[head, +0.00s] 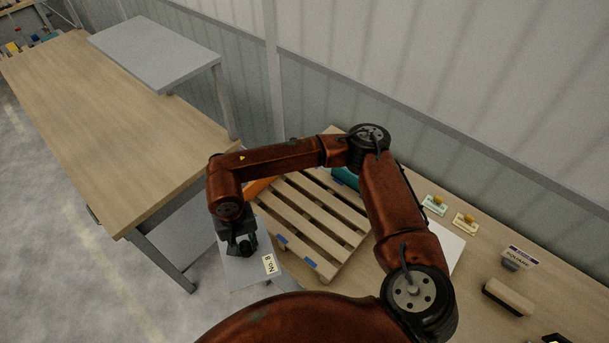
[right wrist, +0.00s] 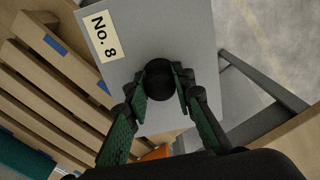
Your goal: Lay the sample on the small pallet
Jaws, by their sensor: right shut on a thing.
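The wooden slatted pallet (head: 315,220), with blue marks on its front edge, lies on the right-hand table. It also shows in the right wrist view (right wrist: 55,85). A flat grey plate (head: 235,273) with a "No. 8" label, which looks like the sample, is left of the pallet's front corner. In the right wrist view the plate (right wrist: 185,30) has a round black knob (right wrist: 159,80) on it. My right gripper (head: 243,246) points down over the plate, its green-padded fingers (right wrist: 162,92) shut around the knob. I cannot tell whether anything supports the plate. My left gripper is out of view.
A long wooden table (head: 120,120) with a raised grey shelf (head: 155,52) stands at the left. A teal thing (head: 345,178) and an orange thing (head: 261,186) lie by the pallet. Small cards (head: 465,223) and a brush-like block (head: 508,297) are at the right. A wall stands behind.

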